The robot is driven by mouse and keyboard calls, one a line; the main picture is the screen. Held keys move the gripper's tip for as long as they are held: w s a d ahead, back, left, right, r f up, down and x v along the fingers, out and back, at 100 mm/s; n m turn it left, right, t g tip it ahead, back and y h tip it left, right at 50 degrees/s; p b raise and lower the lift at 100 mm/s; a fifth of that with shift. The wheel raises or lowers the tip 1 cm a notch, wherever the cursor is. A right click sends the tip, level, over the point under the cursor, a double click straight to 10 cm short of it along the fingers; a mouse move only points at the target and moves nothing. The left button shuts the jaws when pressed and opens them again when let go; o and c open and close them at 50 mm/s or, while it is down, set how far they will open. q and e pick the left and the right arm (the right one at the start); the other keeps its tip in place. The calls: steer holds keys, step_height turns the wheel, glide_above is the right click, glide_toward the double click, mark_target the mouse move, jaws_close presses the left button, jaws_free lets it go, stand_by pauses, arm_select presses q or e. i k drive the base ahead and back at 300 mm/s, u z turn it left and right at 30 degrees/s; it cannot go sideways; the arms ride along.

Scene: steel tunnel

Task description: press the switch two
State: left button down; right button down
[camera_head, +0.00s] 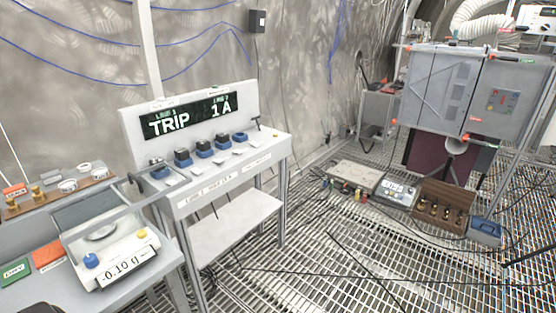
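A white bench (270,151) stands left of centre with a row of several blue-and-black switch-like blocks on its top. The nearest block (160,172) is at the left end, followed by a second block (183,157), a third block (204,148), and smaller ones further right. Small white labels lie in front of them, too small to read, so I cannot tell which is switch two. A black display (190,114) behind the row reads "TRIP" and "1A". Neither of my grippers is in view.
A grey table (150,285) at the lower left holds a scale (110,248) and green and red blocks. A wooden rack (60,200) stands behind it. Cabinets (460,90) and floor boxes (440,205) are at the right. The grated floor (330,270) right of the bench is mostly open, crossed by cables.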

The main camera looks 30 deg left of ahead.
mark_target(197, 171)
steer(key=z, duration=0.05)
steer(key=i, duration=1)
steer(key=u, duration=3.35)
